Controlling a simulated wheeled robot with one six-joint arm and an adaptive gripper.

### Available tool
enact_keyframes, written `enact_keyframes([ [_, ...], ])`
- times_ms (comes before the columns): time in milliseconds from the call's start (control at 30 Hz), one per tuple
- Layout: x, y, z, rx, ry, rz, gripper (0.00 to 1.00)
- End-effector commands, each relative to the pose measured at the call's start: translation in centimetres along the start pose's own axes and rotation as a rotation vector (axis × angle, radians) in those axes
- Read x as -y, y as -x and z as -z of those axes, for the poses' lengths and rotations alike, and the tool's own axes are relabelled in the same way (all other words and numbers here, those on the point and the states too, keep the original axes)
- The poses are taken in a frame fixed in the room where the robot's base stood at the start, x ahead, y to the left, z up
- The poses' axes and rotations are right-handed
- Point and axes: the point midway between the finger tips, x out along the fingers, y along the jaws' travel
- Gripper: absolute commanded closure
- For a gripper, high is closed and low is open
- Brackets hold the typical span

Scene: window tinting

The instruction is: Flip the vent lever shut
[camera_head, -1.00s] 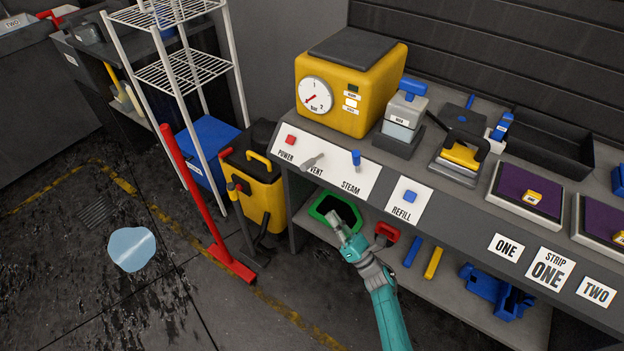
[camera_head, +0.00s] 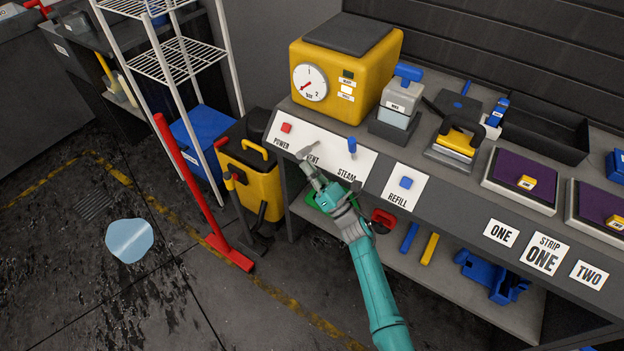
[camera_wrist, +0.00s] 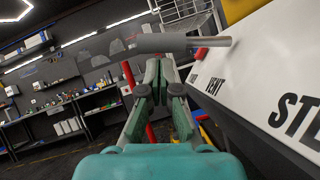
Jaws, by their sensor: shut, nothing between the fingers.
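The vent lever (camera_head: 304,152) is a short grey handle on the white control panel, above the VENT label. It slants up to the right in the head view. In the wrist view the lever (camera_wrist: 185,43) is a grey bar crossing above my fingertips, with a thinner metal end at the right. My gripper (camera_head: 308,170) is shut and empty, just below and in front of the lever, covering part of the VENT label. In the wrist view its closed fingertips (camera_wrist: 158,70) point at the bar's underside. I cannot tell whether they touch it.
The yellow steamer (camera_head: 345,70) with a gauge stands behind on the bench. A yellow bucket (camera_head: 262,190) is below left.

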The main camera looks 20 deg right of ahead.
Motion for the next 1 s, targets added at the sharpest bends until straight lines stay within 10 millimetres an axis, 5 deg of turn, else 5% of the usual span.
enact_keyframes([
  [1000, -0.28, -0.78, -0.98, -0.001, -0.069, 0.046, 1.0],
])
